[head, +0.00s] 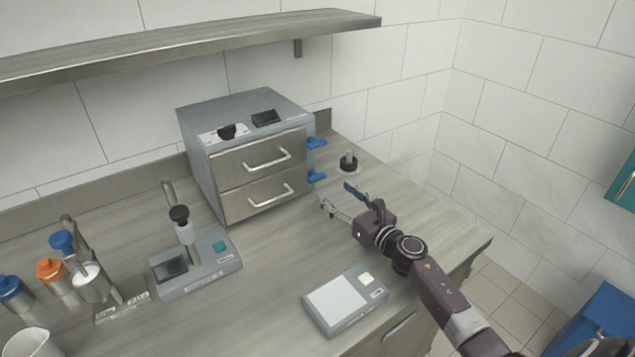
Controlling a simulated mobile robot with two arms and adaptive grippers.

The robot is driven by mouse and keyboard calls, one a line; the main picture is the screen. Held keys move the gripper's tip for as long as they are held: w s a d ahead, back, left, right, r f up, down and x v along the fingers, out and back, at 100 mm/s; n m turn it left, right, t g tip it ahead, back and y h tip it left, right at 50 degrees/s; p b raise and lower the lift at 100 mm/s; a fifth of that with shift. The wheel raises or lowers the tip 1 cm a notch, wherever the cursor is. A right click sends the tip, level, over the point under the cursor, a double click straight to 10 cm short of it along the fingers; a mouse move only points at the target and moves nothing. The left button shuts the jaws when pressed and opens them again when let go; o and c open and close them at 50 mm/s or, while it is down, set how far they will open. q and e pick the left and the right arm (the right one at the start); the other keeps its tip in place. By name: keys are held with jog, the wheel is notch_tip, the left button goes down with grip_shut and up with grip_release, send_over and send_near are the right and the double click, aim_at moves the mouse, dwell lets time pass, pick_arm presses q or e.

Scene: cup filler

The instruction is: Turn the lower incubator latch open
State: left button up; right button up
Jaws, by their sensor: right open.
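The grey incubator (190,142) stands at the back of the bench with two metal-fronted doors, one above the other, each with a bar handle. The lower door (238,207) looks closed. The blue lower latch (316,177) sticks out at the right edge of the lower door. The blue upper latch (317,143) sits above it. My right gripper (336,196) is open and empty, a little right of and in front of the lower latch, apart from it in the picture. My left gripper is not in view.
A black-based post (348,163) stands right of the incubator, close behind my right gripper. A scale (345,301) lies in front. A filler device (195,266) and several bottles stand left. A shelf (190,45) hangs above.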

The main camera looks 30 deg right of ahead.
aim_at(319, 180)
jog(key=shift+w+a, duration=0.2)
jog(key=shift+w, duration=0.95)
jog(key=shift+w+a, duration=0.15)
jog(key=shift+w, duration=1.05)
jog(key=shift+w+a, duration=0.2)
jog(key=shift+w, duration=0.95)
jog(key=c, duration=1.2)
jog(key=shift+o, duration=0.2)
